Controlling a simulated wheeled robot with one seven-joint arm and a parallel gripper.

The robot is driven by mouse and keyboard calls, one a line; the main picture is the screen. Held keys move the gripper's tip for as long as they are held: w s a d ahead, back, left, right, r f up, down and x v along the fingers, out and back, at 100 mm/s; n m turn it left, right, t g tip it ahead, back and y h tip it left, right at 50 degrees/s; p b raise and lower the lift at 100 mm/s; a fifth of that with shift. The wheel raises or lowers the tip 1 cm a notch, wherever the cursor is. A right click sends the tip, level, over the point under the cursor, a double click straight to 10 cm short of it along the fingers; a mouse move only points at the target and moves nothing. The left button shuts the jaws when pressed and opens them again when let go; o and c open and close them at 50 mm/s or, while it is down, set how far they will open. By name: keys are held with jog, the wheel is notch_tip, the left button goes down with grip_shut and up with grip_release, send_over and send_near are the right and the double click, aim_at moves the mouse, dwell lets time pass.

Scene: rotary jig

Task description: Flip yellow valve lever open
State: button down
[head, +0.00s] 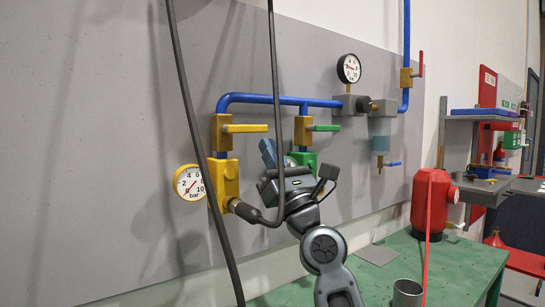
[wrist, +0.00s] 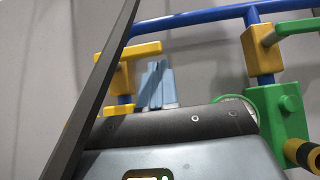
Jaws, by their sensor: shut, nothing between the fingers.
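The yellow valve lever (head: 248,128) sticks out horizontally to the right from its brass-coloured valve body (head: 221,133), across the vertical run of the pipe. It also shows in the wrist view (wrist: 143,50), left of centre, above a yellow block. My gripper (head: 267,150) is below and right of the lever's free end in the head view, fingers pointing up. In the wrist view the closed bluish fingers (wrist: 157,85) are just right of the valve and below the lever tip. They hold nothing, and I cannot tell whether they touch the lever.
Black hoses (head: 274,80) hang in front of the panel, one close to my gripper; a dark hose (wrist: 95,90) crosses the wrist view. A green lever (head: 323,128) on a similar valve is to the right. A pressure gauge (head: 189,182) is lower left.

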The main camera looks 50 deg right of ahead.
jog(key=shift+r, duration=0.35)
